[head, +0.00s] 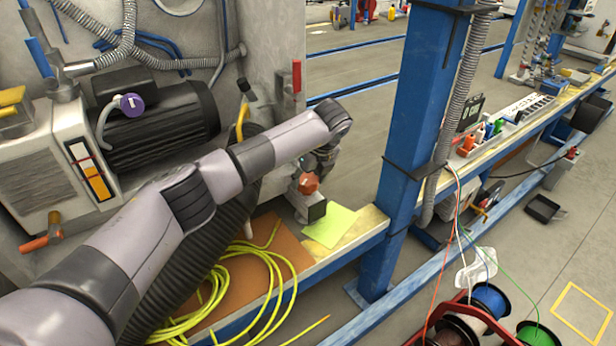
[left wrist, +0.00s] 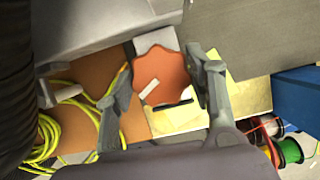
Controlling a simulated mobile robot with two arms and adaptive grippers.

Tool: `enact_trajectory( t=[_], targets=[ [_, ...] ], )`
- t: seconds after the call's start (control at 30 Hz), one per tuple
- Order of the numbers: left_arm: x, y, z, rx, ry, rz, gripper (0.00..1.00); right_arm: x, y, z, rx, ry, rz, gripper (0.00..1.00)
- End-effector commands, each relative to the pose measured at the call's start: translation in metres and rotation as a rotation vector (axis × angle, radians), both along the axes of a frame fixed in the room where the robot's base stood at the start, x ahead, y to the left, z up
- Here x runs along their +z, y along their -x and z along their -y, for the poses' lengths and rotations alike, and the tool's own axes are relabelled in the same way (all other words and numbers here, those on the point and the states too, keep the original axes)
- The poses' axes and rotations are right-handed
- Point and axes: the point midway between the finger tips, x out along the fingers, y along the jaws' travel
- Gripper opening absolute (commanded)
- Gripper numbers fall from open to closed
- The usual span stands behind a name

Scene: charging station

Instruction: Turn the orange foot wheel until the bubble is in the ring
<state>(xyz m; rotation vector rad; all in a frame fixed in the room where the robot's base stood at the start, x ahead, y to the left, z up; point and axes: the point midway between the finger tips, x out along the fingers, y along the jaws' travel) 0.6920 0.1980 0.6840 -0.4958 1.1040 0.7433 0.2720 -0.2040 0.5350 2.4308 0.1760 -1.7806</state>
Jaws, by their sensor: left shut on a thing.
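My left gripper (head: 322,160) comes down over the wheel. In the left wrist view its two fingers stand on opposite sides of the wheel, shut on its rim. I cannot make out a bubble or a ring in either view. My right gripper is not in view.
A yellow-green sheet (head: 331,227) lies beside the block. Coiled yellow cable (head: 245,290) lies on a brown board at the front. A blue post (head: 420,120) stands to the right. A motor unit (head: 150,120) fills the left. Cable spools (head: 485,300) are at the lower right.

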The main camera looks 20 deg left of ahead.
Motion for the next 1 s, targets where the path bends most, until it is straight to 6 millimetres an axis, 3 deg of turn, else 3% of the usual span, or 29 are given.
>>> enact_trajectory(
  t=[0.2, 0.23, 0.5, 0.83, 1.0],
  targets=[
    [0.001, -0.001, 0.0, -0.001, 0.001, 0.003, 0.22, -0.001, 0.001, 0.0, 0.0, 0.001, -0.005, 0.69],
    [0.001, -0.001, 0.0, -0.001, 0.001, 0.003, 0.5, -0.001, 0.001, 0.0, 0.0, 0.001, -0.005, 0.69],
    [0.0, 0.0, 0.0, -0.002, 0.001, 0.001, 0.68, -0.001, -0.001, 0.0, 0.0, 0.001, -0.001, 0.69],
    [0.002, 0.0, 0.001, -0.003, 0.001, 0.001, 0.69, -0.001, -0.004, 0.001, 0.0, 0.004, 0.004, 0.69],
    [0.02, 0.004, 0.006, -0.005, 0.001, 0.004, 0.69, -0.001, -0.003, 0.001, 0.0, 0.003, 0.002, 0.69]
  ],
)
